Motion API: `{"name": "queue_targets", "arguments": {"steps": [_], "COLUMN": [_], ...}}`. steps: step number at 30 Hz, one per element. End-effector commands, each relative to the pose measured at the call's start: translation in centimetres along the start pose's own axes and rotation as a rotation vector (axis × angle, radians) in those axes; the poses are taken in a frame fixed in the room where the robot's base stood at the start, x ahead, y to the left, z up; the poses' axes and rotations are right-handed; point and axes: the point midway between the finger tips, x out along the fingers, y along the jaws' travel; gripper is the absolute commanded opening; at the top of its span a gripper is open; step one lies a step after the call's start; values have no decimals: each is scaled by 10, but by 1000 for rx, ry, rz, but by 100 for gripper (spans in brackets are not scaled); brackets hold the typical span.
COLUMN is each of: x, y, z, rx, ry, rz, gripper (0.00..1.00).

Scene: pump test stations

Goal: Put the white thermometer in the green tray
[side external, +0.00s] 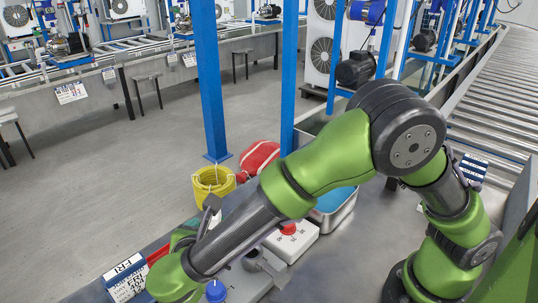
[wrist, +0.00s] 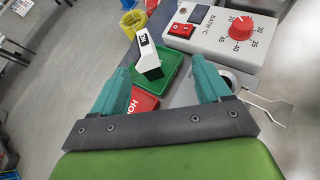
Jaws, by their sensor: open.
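The white thermometer (wrist: 144,46), with a dark display and a black end, shows in the wrist view. It overlaps the left part of the green tray (wrist: 174,72); I cannot tell whether it rests in the tray or stands above it. My gripper (wrist: 161,68) is open, its two teal fingers apart on either side of the tray area, with nothing visibly held between them. In the side view my arm hides the fingertips and most of this area.
A red tray (wrist: 143,103) with white letters lies by the left finger. A white bath controller (wrist: 212,38) with a red knob stands at right. A yellow bucket (side external: 213,183) and a red-striped object (side external: 258,157) stand behind. The bench edge runs along the left.

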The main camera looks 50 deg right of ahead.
Motion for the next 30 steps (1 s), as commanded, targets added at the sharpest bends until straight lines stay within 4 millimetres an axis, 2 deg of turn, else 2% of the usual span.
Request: {"name": "queue_targets", "arguments": {"steps": [1, 6, 11, 15, 18, 22, 25, 30], "x": [11, 33, 32, 20, 10, 0, -5, -7], "y": [-12, -73, -127, -165, -185, -201, -207, -210], "z": [24, 83, 120, 144, 156, 167, 172, 175], "rx": [114, 612, 1133, 1613, 1942, 2279, 2445, 2548], "ry": [65, 318, 518, 665, 755, 846, 894, 925], "rz": [-62, -304, -512, -666, -754, -828, -859, -881], "gripper": [76, 76, 76, 76, 76, 76, 76, 76]}}
